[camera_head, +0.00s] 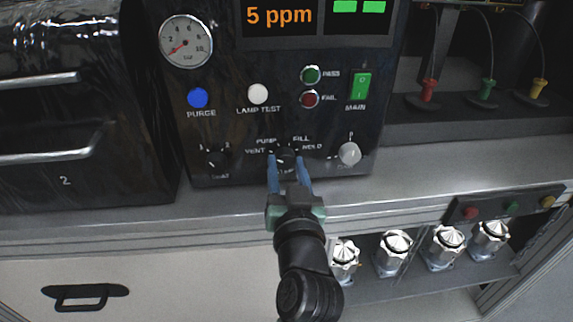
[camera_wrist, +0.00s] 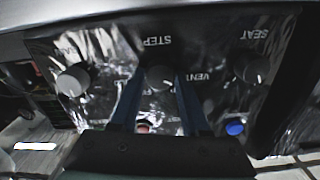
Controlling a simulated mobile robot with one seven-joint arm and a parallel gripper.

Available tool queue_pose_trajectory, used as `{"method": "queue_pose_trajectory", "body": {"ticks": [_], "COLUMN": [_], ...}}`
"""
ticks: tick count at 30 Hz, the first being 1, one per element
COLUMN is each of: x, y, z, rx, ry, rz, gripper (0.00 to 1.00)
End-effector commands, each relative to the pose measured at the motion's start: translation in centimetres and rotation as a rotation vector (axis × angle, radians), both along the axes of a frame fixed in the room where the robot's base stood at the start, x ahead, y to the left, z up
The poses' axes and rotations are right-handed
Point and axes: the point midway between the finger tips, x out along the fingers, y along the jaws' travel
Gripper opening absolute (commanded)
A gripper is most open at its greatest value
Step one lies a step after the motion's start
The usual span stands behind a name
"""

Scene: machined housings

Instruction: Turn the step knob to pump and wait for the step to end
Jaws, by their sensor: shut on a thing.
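The step knob (camera_head: 286,153) is a dark round knob low on the black panel, with VENT, PUMP, FILL and HOLD lettered around it. My gripper (camera_head: 288,166) is shut on it, with one blue finger on each side. In the wrist view, the step knob (camera_wrist: 160,77) sits between the fingertips of my gripper (camera_wrist: 160,88), under upside-down STEP lettering. I cannot tell for sure which label its pointer faces.
Nearby on the panel are the seat knob (camera_head: 217,158), a pale knob (camera_head: 349,153), the blue purge button (camera_head: 197,98), the white lamp test button (camera_head: 258,94), the pass lamp (camera_head: 310,75), the fail lamp (camera_head: 309,99), the green main switch (camera_head: 361,86) and a gauge (camera_head: 186,41).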

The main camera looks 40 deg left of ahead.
Motion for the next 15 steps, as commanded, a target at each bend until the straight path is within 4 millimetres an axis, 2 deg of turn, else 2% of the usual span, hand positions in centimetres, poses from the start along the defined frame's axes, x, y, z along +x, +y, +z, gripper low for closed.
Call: {"method": "queue_pose_trajectory", "body": {"ticks": [15], "x": [0.0], "y": [-0.03], "z": [0.07], "rx": [0.271], "ry": [0.321], "rz": [-0.001], "gripper": [0.0]}}
